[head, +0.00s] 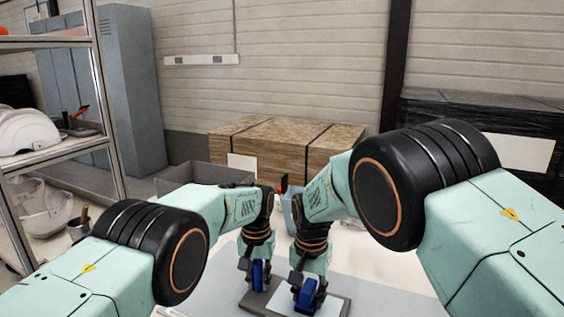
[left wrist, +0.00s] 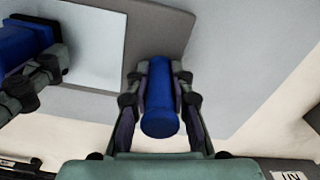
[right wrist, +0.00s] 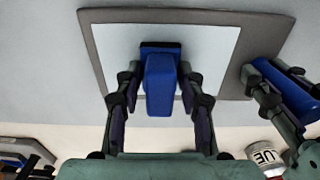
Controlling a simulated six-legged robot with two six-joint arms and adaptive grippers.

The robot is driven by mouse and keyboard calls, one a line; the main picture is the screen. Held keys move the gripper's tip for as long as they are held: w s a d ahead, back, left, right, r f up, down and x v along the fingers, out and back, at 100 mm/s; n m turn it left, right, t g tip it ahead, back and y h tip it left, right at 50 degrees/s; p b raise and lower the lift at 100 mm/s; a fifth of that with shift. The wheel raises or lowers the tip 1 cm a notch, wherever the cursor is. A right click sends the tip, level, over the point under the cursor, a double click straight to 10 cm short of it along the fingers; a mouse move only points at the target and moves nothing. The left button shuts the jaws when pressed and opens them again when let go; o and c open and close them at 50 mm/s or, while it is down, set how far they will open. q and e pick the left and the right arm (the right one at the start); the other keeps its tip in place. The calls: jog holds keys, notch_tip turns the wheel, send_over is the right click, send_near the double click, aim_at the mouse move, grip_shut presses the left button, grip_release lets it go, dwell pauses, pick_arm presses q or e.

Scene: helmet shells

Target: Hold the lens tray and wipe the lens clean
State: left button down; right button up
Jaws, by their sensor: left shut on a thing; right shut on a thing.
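The lens tray is a dark grey plate (right wrist: 91,30) with a pale square lens (right wrist: 215,55) on it, seen in the right wrist view. A blue round handle (left wrist: 160,115) stands at the tray's edge. My left gripper (head: 258,276) is shut on this handle, its fingers on both sides in the left wrist view (left wrist: 160,92). My right gripper (head: 308,293) is shut on a blue wiping block (right wrist: 161,80) with a flat, wider foot. The block is over the lens; the foot looks close to its surface, but I cannot tell if it touches.
A grey open bin (head: 190,172) and a large wooden crate (head: 290,145) stand behind the work area. A shelf with a white helmet shell (head: 25,132) is at left. Table right of the tray looks clear.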

pick_arm(q)
jog(key=shift+d, duration=0.1)
pick_arm(e)
jog(key=shift+r, duration=3.5)
pick_arm(q)
jog(key=c, duration=1.1)
grip_release()
jog(key=shift+r, duration=0.1)
notch_tip(320, 180, up, 12)
jog(key=shift+f, duration=0.15)
notch_tip(320, 180, up, 7)
jog(key=p, duration=0.8)
jog(key=shift+p, duration=0.4)
pick_arm(e)
notch_tip(320, 180, up, 9)
jog(key=shift+f, duration=0.15)
